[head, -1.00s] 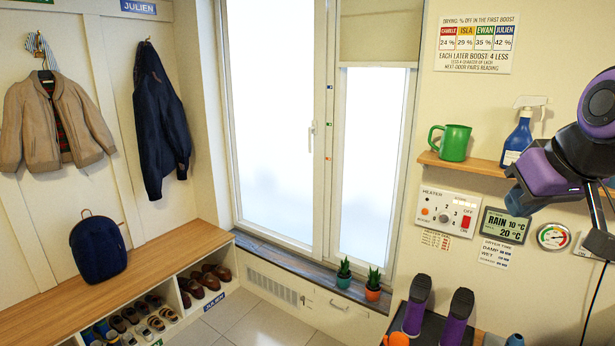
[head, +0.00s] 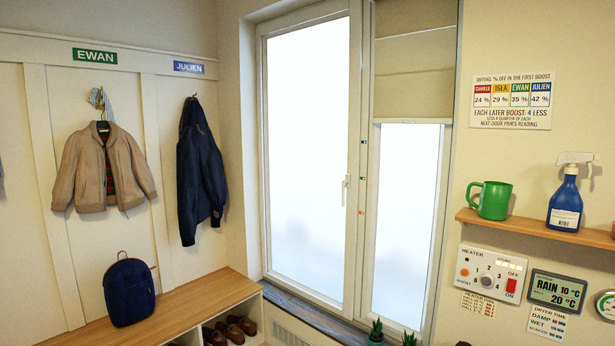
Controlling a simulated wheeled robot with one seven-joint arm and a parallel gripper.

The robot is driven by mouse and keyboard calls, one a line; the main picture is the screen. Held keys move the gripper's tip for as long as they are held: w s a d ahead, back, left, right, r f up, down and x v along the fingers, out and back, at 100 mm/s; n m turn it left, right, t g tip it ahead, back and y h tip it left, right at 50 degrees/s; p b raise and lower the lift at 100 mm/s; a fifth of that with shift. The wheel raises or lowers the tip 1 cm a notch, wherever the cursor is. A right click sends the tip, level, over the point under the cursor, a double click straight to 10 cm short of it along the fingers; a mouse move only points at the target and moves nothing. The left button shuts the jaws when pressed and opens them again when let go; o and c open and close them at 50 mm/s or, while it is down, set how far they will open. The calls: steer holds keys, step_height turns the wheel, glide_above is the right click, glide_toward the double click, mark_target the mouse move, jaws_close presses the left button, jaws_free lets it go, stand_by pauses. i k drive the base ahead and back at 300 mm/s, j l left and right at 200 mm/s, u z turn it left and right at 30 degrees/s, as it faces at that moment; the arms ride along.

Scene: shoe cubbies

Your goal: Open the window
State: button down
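The window (head: 308,160) stands in the middle of the head view, with a tall frosted left pane in a white frame. Small coloured marks run down the frame between the panes. My gripper is not in view.
Two small potted plants (head: 377,330) stand on the sill near the right pane. A bench (head: 205,303) with a dark blue backpack (head: 130,292) is at left. A shelf (head: 540,228) with a green mug (head: 492,200) and spray bottle (head: 566,195) is at right.

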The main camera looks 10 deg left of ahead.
mark_target(309, 60)
steer(key=i+j+u, duration=0.3)
steer(key=i, duration=0.25)
steer(key=i+j+u, duration=0.25)
steer(key=i, duration=0.35)
steer(key=i+j+u, duration=0.1)
steer(key=i+u, duration=0.2)
steer(key=i, duration=0.35)
steer(key=i+j+z, duration=0.1)
steer(key=i+z, duration=0.2)
steer(key=i+j+z, duration=0.25)
steer(key=i, duration=0.25)
steer(key=i+j+z, duration=0.3)
steer(key=i+l, duration=0.05)
steer(key=l, duration=0.05)
